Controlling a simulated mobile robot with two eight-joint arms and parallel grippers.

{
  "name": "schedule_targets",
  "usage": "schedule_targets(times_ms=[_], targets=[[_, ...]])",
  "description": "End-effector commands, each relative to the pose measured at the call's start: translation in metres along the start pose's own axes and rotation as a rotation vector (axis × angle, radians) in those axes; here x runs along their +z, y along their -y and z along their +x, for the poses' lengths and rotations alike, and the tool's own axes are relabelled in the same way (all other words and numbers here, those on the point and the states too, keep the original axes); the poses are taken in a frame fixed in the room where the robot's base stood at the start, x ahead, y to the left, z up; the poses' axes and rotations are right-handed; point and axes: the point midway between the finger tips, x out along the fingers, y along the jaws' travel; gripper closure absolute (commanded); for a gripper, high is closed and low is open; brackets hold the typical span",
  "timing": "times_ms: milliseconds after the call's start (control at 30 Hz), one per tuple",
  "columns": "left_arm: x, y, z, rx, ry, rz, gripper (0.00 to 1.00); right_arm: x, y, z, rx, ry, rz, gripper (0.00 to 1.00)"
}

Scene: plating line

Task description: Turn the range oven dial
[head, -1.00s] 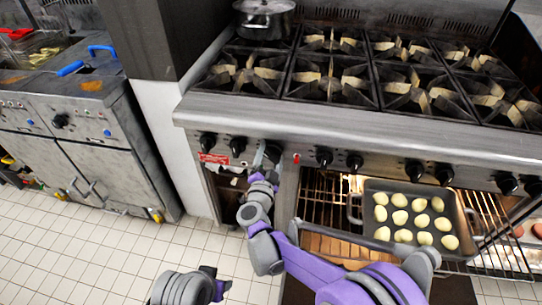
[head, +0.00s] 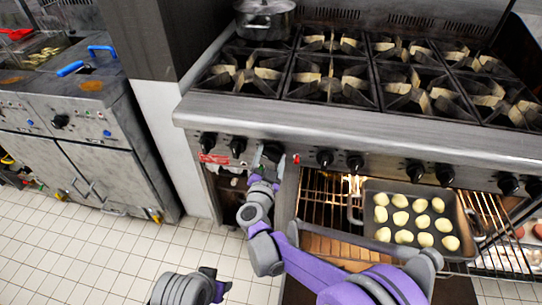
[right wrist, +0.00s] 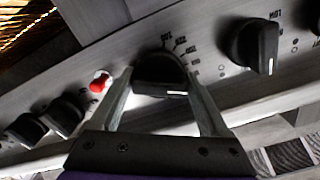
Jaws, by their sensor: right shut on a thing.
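The oven dial (right wrist: 160,72) is a black round knob with a white pointer line and printed marks around it. In the right wrist view it sits between the two fingers of my right gripper (right wrist: 158,85), which is shut on it. In the head view my right gripper (head: 270,155) is at the range's front panel, left of the red light, and hides the dial. The range (head: 330,125) has several other black knobs along this panel. My left gripper (head: 215,284) is low over the floor, away from the range; its fingers are too unclear to judge.
The oven below the panel is open, with a tray (head: 372,205) of pale rounds on its rack. A red light (right wrist: 100,82) and another knob (right wrist: 254,46) flank the dial. A pot (head: 264,18) stands on the back left burner.

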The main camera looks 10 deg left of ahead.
Motion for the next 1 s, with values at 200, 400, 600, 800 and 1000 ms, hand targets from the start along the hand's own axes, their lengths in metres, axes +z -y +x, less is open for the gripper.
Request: schedule_targets(times_ms=[200,400,600,800,1000], targets=[[0.0,0.0,0.0,0.0,0.0,0.0,0.5,0.001,0.0,-0.001,0.0,0.002,0.002,0.0],[0.0,0.0,0.0,0.0,0.0,0.0,0.5,0.001,0.0,-0.001,0.0,0.001,0.002,0.0],[-0.001,0.0,-0.003,0.0,-0.001,0.0,0.5,0.0,0.001,-0.021,-0.002,0.002,0.002,0.0],[-0.002,0.0,-0.007,0.0,-0.002,0.0,0.5,0.0,0.001,-0.062,-0.003,0.002,0.003,0.0],[-0.003,0.0,-0.01,0.0,-0.003,0.0,0.5,0.0,0.001,-0.095,-0.003,0.002,0.002,0.0]])
